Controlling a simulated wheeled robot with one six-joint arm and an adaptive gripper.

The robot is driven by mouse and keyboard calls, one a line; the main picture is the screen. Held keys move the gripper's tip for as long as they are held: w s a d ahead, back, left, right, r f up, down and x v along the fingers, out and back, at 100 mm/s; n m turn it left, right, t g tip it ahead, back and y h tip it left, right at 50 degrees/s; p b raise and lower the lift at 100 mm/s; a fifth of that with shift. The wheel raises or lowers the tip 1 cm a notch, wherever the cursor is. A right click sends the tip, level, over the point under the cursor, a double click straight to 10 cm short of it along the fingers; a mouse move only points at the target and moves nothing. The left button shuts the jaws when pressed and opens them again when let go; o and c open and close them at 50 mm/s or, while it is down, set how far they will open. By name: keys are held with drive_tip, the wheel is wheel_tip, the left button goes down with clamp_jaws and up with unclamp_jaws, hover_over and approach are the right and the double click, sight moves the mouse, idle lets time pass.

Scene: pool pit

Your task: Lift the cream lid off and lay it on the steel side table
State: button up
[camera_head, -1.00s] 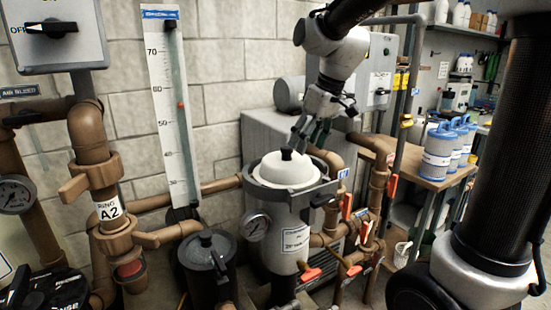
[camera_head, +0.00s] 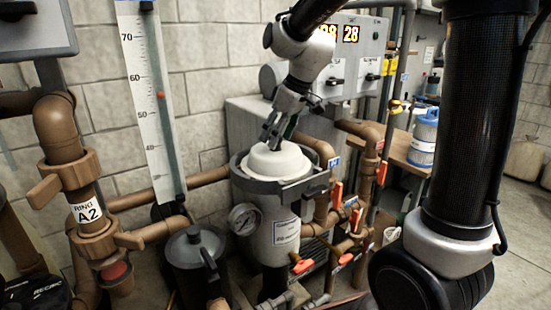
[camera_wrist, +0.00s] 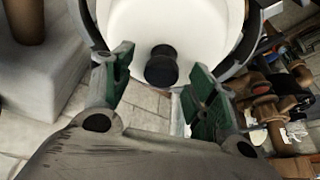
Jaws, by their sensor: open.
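The cream lid (camera_head: 274,166) sits on top of the grey filter canister (camera_head: 264,217), inside its dark collar. In the wrist view the lid (camera_wrist: 205,22) fills the top middle, with its black knob (camera_wrist: 161,66) near the centre. My gripper (camera_head: 272,134) is open just above the lid, its fingers hiding the knob in the head view. In the wrist view my gripper (camera_wrist: 160,78) has green-padded fingers spread left and right of the knob, with gaps on both sides and nothing held. I cannot make out a steel side table in either view.
A pressure gauge (camera_head: 243,219) is on the canister's left. A dark lidded pot (camera_head: 195,255) stands in front left. Brown pipes with orange-handled valves crowd the right. A wooden bench (camera_head: 401,155) carries a blue-topped cartridge (camera_head: 424,137). Open floor shows at far right.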

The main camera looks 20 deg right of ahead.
drive_tip(key=shift+x, duration=0.75)
clamp_jaws()
